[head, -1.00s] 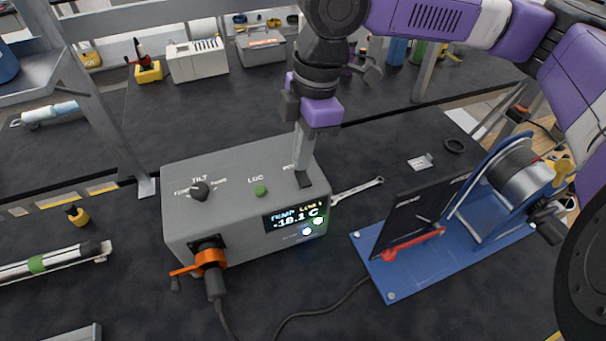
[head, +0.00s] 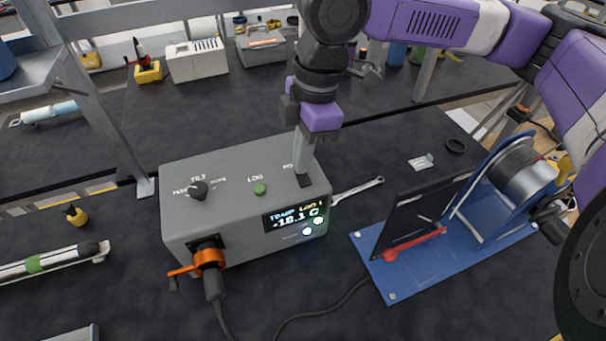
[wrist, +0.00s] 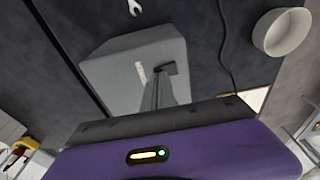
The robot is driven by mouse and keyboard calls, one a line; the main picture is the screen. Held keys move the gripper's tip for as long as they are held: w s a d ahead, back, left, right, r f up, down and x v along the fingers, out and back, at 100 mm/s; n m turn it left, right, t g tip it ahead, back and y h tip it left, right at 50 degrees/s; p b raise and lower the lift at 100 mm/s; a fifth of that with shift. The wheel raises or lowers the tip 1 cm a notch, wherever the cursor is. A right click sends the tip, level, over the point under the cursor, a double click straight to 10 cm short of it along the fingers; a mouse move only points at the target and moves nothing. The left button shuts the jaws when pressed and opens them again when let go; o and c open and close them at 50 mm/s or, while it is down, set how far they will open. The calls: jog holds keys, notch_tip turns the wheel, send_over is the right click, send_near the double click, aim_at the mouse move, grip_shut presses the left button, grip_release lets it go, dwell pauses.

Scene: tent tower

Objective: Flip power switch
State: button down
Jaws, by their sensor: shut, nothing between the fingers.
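The grey control box (head: 235,205) stands on the dark bench in the head view. Its top carries a black tilt knob (head: 199,190) and a green log button (head: 260,188). The power switch lies at the top right, near the partly covered "PO" label, and is mostly hidden by my gripper. My gripper (head: 304,180) points down there, shut and empty, with its dark tips at the box top. The front display (head: 296,217) is lit and reads a temperature. In the wrist view, my gripper (wrist: 165,70) reaches down to the same box (wrist: 110,68).
A cable with an orange-latched plug (head: 209,258) joins the box front.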

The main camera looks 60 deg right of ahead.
jog(key=shift+f, duration=0.3)
jog(key=shift+r, duration=0.15)
notch_tip(320, 180, up, 7)
jog(key=p, duration=0.6)
dwell(0.4)
jog(key=shift+a, duration=0.1)
dwell(0.4)
